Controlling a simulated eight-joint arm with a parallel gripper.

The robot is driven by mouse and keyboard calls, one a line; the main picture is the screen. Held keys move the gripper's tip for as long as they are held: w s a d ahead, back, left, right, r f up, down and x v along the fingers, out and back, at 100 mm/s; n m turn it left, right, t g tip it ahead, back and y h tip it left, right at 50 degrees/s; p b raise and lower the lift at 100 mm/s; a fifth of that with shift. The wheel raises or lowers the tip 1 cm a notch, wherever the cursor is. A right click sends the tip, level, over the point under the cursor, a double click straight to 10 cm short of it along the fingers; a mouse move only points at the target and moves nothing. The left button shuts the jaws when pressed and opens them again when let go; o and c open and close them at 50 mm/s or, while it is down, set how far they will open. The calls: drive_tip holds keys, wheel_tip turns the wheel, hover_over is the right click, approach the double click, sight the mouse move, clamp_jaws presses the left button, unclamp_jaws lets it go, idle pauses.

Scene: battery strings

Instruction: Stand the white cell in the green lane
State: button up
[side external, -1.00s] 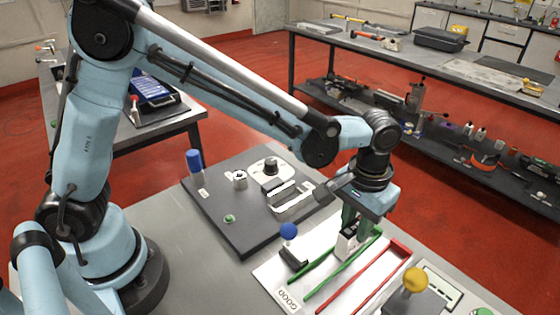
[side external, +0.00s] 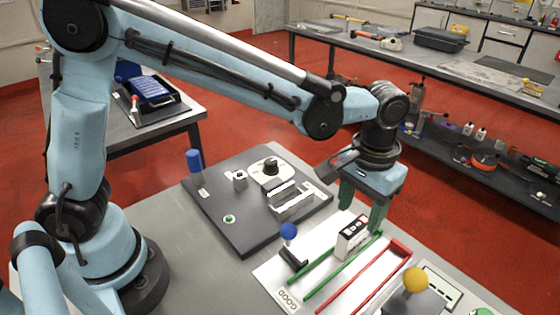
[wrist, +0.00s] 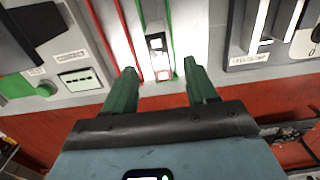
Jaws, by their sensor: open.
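The white cell (side external: 351,241), with a black-marked side, stands upright on the white board toward the far end of the green lane (side external: 318,275), between its two green rails. The wrist view also shows the cell (wrist: 156,43) between the green rails. My gripper (side external: 362,212) is open and empty above and beyond the cell, with clear space between its green fingers and the cell. In the wrist view, the fingertips (wrist: 160,70) are spread wide and hold nothing.
A red-railed lane (side external: 368,278) lies to the right of the green lane. A blue-knobbed lever (side external: 289,240) stands on the left, and a yellow-knobbed lever (side external: 414,280) on the right. A dark fixture plate (side external: 235,215) with metal blocks lies behind left.

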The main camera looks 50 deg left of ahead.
wheel_tip(320, 180, up, 8)
idle(0.4)
drive_tip(key=shift+f, duration=0.1)
drive_tip(key=s+a+f+t, duration=0.1)
drive_tip(key=s+a+t, duration=0.2)
drive_tip(key=a, duration=0.7)
drive_tip(key=s+a+f+t, duration=0.2)
drive_tip(key=s+a+t, duration=0.2)
drive_tip(key=a, duration=0.6)
drive_tip(key=shift+s, duration=0.75)
